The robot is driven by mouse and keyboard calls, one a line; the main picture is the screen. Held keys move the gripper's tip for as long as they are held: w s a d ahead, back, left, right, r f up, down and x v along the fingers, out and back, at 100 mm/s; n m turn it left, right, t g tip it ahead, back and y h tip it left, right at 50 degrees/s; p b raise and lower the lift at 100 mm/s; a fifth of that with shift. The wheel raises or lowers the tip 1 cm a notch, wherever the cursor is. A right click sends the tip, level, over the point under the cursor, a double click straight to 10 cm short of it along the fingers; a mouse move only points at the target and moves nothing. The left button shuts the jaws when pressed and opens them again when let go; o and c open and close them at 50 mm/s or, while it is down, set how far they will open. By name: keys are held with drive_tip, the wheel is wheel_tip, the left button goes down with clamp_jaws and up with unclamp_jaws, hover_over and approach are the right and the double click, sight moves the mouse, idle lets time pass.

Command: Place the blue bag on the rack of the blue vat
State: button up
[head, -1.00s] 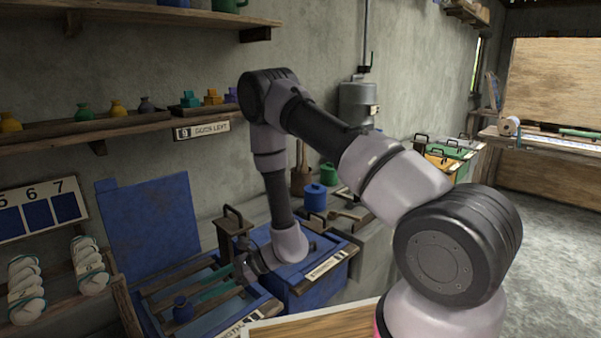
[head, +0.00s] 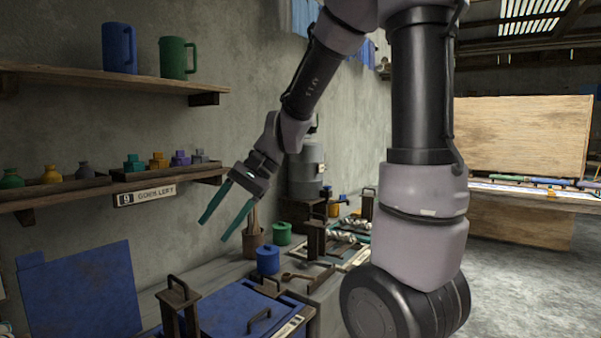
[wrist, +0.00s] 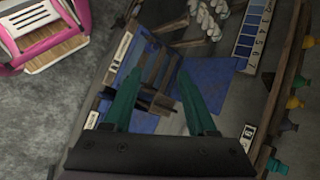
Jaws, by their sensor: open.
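My gripper (head: 215,230) is open, with two long green fingers pointing down and left. It is raised in front of the wall, and nothing shows between the fingers. In the wrist view, the wooden slatted rack (wrist: 157,72) of the blue vat (wrist: 132,57) lies below and beyond the fingertips. A small dark shape shows near the slats between the fingers; I cannot tell whether it is the blue bag. In the head view, the rack is out of the picture, and no blue bag can be made out.
A blue lid (head: 232,318) with handles lies at the bottom, beside a standing blue panel (head: 82,288). A blue pot (head: 268,261) and a green pot (head: 282,234) stand behind. A shelf (head: 60,194) with small jars runs along the left wall. Floor is clear at right.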

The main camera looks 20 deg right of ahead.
drive_tip(key=s+d+r+n+t+h, duration=0.1)
drive_tip(key=s+d+r+t+h, duration=0.2)
drive_tip(key=d+r, duration=0.2)
drive_tip(key=s+d+r+t+h, duration=0.2)
drive_tip(key=s+d+r+t, duration=0.1)
drive_tip(key=d, duration=0.7)
wheel_tip(320, 180, up, 2)
drive_tip(key=shift+n+t+h, duration=0.4)
drive_tip(key=shift+t, duration=0.4)
